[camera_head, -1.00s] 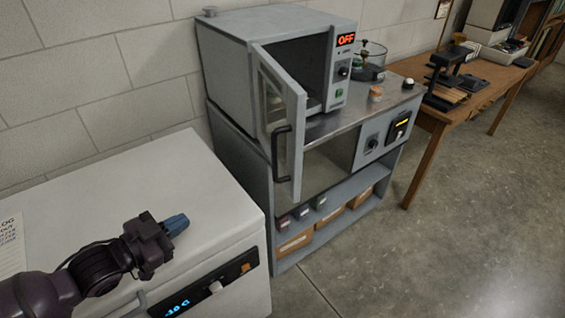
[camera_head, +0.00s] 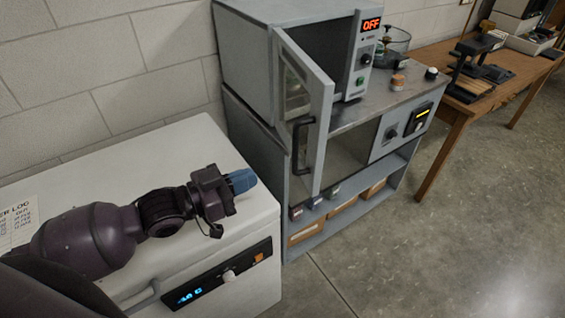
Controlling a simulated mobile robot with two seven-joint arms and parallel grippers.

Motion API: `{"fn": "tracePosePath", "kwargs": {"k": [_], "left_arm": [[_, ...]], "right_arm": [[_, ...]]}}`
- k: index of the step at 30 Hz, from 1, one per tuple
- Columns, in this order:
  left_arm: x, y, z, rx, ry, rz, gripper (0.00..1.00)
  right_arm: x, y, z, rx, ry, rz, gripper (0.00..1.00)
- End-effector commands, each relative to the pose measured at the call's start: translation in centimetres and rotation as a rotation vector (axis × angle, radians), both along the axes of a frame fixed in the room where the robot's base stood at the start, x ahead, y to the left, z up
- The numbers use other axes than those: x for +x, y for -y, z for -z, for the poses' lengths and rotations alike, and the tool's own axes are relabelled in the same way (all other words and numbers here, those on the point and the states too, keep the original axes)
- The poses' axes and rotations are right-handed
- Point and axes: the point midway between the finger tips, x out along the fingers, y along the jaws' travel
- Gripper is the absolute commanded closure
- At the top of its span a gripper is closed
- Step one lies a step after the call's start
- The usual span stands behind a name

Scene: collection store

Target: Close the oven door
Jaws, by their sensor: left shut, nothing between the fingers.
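The grey oven (camera_head: 243,48) stands on a metal-topped bench, its display reading OFF. Its door (camera_head: 322,102) is hinged on the left and stands wide open, swung out toward me. A dark bar handle (camera_head: 301,146) is on the door's outer face. My left gripper (camera_head: 246,181) has blue fingertips, is shut and empty, and is over the white freezer top, left of the door and apart from it. My right gripper is not in view.
The white chest freezer (camera_head: 150,165) fills the lower left, with a paper log sheet (camera_head: 18,222) on it. The bench (camera_head: 372,108) holds a glass vessel (camera_head: 394,45) and small jars. A wooden table (camera_head: 505,80) stands at the right. The floor (camera_head: 450,240) at lower right is clear.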

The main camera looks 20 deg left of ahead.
Motion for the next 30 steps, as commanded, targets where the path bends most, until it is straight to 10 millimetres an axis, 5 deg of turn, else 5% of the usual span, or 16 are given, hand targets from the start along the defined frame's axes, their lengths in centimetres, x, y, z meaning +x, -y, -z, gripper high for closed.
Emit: {"fn": "tracePosePath", "kwargs": {"k": [15,30], "left_arm": [[5.7,5.0,0.0,0.001,0.001,-0.001,1.0],[6.3,5.6,0.1,0.001,0.0,-0.001,1.0]], "right_arm": [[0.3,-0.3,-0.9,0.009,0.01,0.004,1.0],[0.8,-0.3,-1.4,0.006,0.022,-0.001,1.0]]}}
